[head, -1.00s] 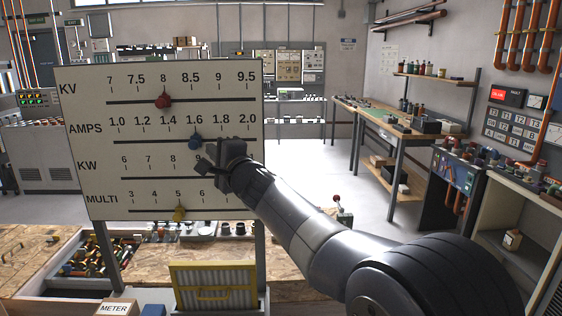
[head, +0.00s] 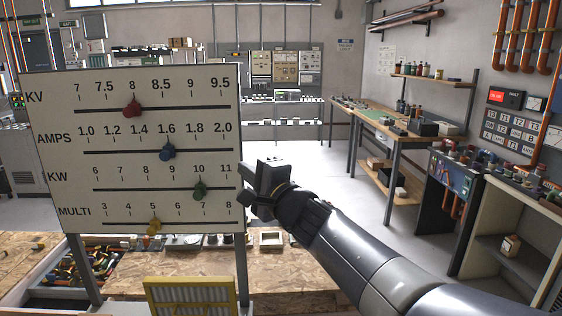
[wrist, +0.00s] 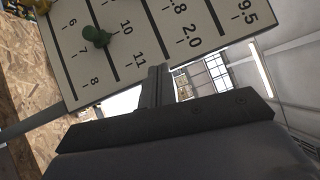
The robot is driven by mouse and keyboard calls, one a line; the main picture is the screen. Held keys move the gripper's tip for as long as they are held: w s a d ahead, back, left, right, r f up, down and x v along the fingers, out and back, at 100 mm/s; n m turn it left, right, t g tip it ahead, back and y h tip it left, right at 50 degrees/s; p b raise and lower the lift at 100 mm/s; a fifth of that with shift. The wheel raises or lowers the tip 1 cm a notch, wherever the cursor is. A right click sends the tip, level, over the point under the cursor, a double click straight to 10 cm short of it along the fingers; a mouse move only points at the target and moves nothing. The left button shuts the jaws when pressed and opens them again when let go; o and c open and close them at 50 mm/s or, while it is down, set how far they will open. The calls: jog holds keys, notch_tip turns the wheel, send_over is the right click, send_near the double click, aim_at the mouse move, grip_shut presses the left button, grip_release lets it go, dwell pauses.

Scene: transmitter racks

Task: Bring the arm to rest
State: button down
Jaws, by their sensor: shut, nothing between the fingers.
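My gripper (head: 255,190) is shut and empty, just right of the white slider board's (head: 70,95) right edge in the head view. Its closed fingers (wrist: 157,84) also show in the wrist view, against the board's edge; I cannot tell the gap. My arm reaches in from the lower right. On the board, the red slider (head: 132,108) is at about 8 on KV. The blue slider (head: 167,152) is at 1.6 on AMPS. The green slider (head: 200,190) is at 10 on KW and shows in the wrist view (wrist: 97,36). The yellow slider (head: 154,226) is near 5 on MULTI.
A chipboard bench (head: 205,262) lies below and behind the board, with parts on it. A yellow-framed panel (head: 190,296) stands in front. A side bench (head: 405,130) and a cabinet with a white box (head: 510,245) stand at right. Floor is open behind my gripper.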

jog(key=b+v, duration=0.1)
jog(key=v, duration=0.5)
dwell(0.4)
